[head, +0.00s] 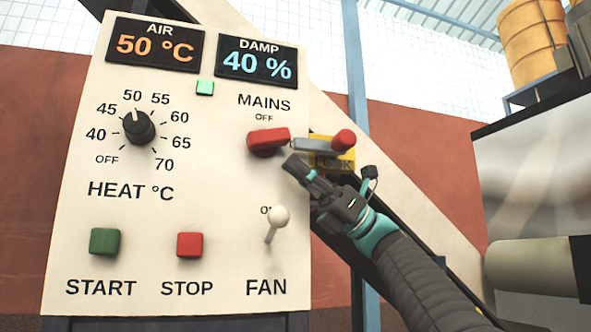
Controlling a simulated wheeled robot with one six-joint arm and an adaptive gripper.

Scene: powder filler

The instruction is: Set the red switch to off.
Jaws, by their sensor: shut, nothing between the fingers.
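The red MAINS switch (268,141) is a chunky red handle on the right side of the pale control panel (215,190). Its bar lies close to level in the picture, below the word OFF. My gripper (293,164) is shut and empty. Its fingertips are just below and right of the switch's right end; I cannot tell whether they touch it. The part of the panel behind my gripper is hidden.
A grey lever with a red knob (343,140) and a yellow plate (335,160) sit right beside my gripper. The white FAN toggle (278,217) is below the switch. The HEAT dial (138,127), green START button (104,242) and red STOP button (189,245) are left.

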